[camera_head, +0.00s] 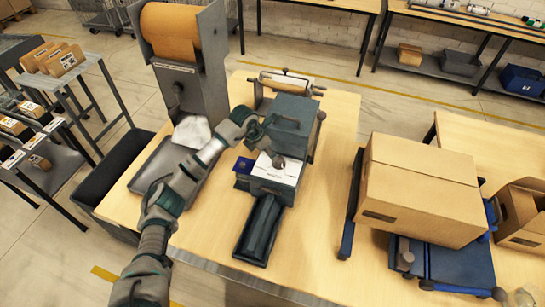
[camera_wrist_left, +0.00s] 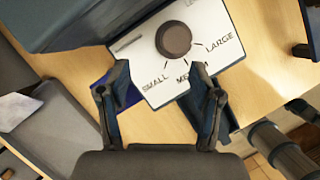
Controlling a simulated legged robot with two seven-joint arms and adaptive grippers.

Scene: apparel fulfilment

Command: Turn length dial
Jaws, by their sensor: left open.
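The length dial is a round dark grey-brown knob (camera_wrist_left: 173,39) on a white panel (camera_wrist_left: 205,75) marked SMALL, MEDIUM and LARGE. In the head view the dial (camera_head: 279,161) sits on top of the dark teal-grey machine (camera_head: 295,112) on the table. I cannot tell which mark it points to. My left gripper (camera_head: 266,143) is over the machine, close to the dial. In the left wrist view my left gripper (camera_wrist_left: 160,82) is open and empty, its two fingers apart over the panel's lower edge. The dial lies beyond the fingertips, not between them. My right gripper is not in view.
A tall dispenser with a brown paper roll (camera_head: 170,32) stands at the table's back left, above a grey tray (camera_head: 160,178). A cardboard box (camera_head: 420,185) stands at the right on a blue-framed stand (camera_head: 455,265). Bare tabletop (camera_head: 325,215) lies between machine and box.

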